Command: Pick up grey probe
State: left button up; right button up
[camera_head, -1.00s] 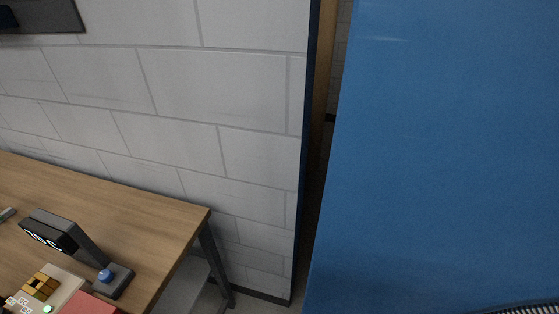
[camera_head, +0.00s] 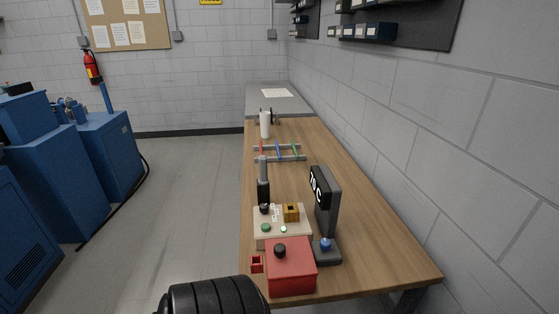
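An upright tool with a grey upper shaft and a black lower part, which looks like the grey probe (camera_head: 263,168), stands on the wooden bench at the back edge of a beige board (camera_head: 267,239). I cannot tell whether it sits in a holder. Neither of my grippers is in view.
The wooden bench (camera_head: 356,232) runs away from me along the right wall. A red box (camera_head: 291,268) with a black knob and a dark display stand (camera_head: 328,220) are at its near end. Behind are a rack (camera_head: 279,157) with coloured sticks and a white roll (camera_head: 265,125).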

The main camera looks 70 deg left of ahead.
aim_at(263, 180)
jog(key=u, duration=2.25)
